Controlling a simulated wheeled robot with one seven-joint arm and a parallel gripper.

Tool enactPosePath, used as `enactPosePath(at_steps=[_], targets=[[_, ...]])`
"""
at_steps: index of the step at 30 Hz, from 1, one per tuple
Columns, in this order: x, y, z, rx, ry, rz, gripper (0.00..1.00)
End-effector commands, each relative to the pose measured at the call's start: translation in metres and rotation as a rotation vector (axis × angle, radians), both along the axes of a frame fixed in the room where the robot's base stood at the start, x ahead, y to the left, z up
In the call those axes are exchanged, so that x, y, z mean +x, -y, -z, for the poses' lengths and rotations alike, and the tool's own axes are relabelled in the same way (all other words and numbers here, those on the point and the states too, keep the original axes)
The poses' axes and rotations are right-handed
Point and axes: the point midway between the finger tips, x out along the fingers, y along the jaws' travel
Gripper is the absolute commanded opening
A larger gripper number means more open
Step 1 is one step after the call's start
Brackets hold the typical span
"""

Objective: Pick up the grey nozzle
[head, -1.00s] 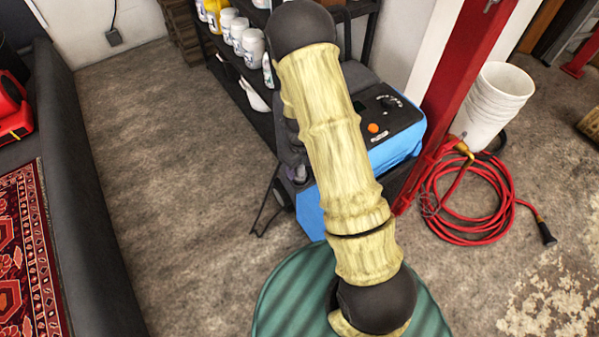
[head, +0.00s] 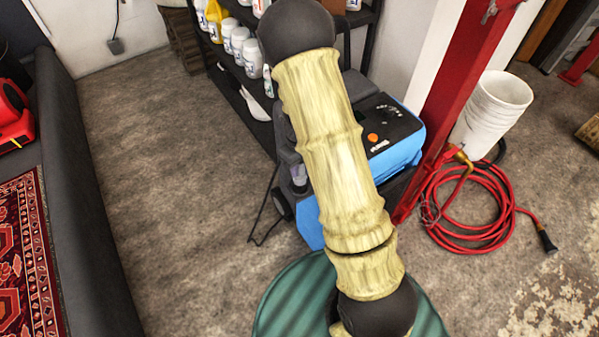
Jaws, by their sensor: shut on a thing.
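I cannot make out the grey nozzle in the head view. My own pale yellow arm with dark joints crosses the middle of the picture and covers what lies behind it. My gripper is not visible, so its jaws and anything between them are hidden. A dark grey form shows just left of my arm, in front of the blue machine (head: 308,221). I cannot tell what this form is.
A dark shelf (head: 243,103) with white bottles (head: 239,42) stands at the back. A red post (head: 455,95), white buckets (head: 489,110) and a coiled red hose (head: 468,237) are at right. A dark low wall (head: 83,200) runs along the left. The floor (head: 165,170) between is clear.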

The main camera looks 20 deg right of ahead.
Motion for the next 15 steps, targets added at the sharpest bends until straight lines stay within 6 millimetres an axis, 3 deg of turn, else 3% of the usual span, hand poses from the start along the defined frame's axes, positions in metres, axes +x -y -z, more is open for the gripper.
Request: enactPosePath(at_steps=[1,6,15], targets=[[0.001,0.000,-0.013,0.000,0.004,-0.001,0.05],[0.001,0.000,-0.041,0.000,0.001,-0.001,0.05],[0.000,0.000,-0.050,0.000,-0.001,0.001,0.05]])
